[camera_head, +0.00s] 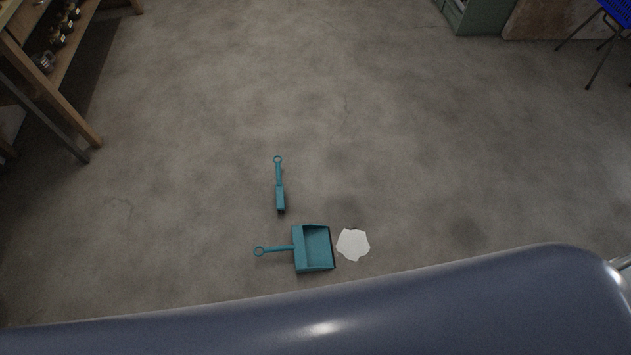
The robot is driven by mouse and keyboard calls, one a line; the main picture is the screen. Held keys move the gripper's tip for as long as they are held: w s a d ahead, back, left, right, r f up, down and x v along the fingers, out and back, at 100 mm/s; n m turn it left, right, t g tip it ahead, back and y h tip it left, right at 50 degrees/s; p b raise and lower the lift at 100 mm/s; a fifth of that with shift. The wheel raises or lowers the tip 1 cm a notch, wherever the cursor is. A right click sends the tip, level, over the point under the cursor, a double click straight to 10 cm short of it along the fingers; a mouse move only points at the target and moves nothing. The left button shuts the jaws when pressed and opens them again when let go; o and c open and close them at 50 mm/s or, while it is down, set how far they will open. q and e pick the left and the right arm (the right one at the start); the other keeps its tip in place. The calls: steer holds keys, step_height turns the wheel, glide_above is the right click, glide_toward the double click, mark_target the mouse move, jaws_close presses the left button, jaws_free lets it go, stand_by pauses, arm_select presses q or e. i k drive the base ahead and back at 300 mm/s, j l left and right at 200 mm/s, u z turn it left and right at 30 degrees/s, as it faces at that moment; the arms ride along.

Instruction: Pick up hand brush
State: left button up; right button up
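A teal hand brush (280,187) lies on the concrete floor near the middle of the head view. Its ring-ended handle points away from me, and its thicker head is nearer to me. A teal dustpan (316,249) lies just below it in the picture, with its handle to the left and its open side to the right. The brush and dustpan are apart. Neither of my grippers is in view.
A white patch (353,244) lies on the floor right of the dustpan. A wooden shelf (62,75) with small items stands at the upper left. A green cabinet (480,16) and a blue-seated chair (617,12) are at the upper right. The floor around the brush is clear.

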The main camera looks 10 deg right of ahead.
mark_target(279, 187)
steer(key=i+l+z, duration=0.15)
steer(key=l, duration=0.25)
steer(key=l+z, duration=0.2)
steer(key=l, duration=0.25)
steer(key=i+l+z, duration=0.25)
steer(key=i+l, duration=0.45)
steer(key=i+l+z, duration=0.25)
steer(key=i+l, duration=0.3)
steer(key=i, duration=0.15)
steer(key=i+j+u, duration=0.1)
steer(key=i+u, duration=0.65)
steer(key=i+l+u, duration=0.1)
steer(key=i+u, duration=0.3)
steer(key=i+l+u, duration=0.25)
steer(key=i+u, duration=0.15)
